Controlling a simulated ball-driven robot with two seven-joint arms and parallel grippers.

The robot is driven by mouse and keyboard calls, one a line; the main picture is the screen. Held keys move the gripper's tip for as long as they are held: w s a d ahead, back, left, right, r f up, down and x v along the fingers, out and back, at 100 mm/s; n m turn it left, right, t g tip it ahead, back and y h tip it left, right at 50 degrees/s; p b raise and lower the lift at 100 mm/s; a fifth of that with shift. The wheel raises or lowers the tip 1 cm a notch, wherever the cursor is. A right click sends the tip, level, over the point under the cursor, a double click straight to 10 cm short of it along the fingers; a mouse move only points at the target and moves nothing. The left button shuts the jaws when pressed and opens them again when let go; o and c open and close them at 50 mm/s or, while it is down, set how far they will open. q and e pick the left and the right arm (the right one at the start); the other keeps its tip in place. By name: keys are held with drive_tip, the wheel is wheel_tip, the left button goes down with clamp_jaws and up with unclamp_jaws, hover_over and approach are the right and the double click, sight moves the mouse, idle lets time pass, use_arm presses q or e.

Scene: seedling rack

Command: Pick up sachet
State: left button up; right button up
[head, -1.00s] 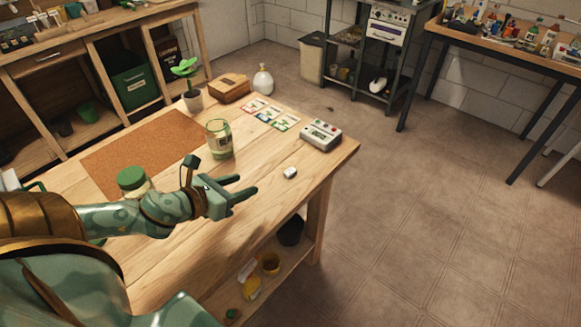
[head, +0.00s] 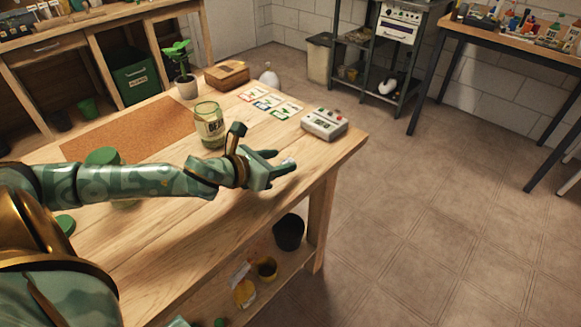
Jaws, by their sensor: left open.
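A small white item, which looks like the sachet (head: 288,160), lies on the wooden table (head: 150,245) near its right side. It is mostly hidden by my left gripper (head: 285,159), and only a pale bit shows by the fingertips. The left gripper is open, its two fingers pointing right, low over the table at the white item. I cannot tell whether the fingers touch it. My right gripper is not in view.
A glass jar (head: 209,128) stands just behind my left wrist. Several picture cards (head: 268,102) and a grey device (head: 324,123) lie farther back. A potted seedling (head: 186,86) and a wooden box (head: 227,75) stand at the far edge. A cork mat (head: 130,128) lies left.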

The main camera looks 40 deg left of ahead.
use_arm(q)
drive_tip(key=b+x, duration=0.1)
drive_tip(key=x, duration=0.2)
drive_tip(key=shift+s+f, duration=0.1)
drive_tip(key=shift+f, duration=0.05)
clamp_jaws()
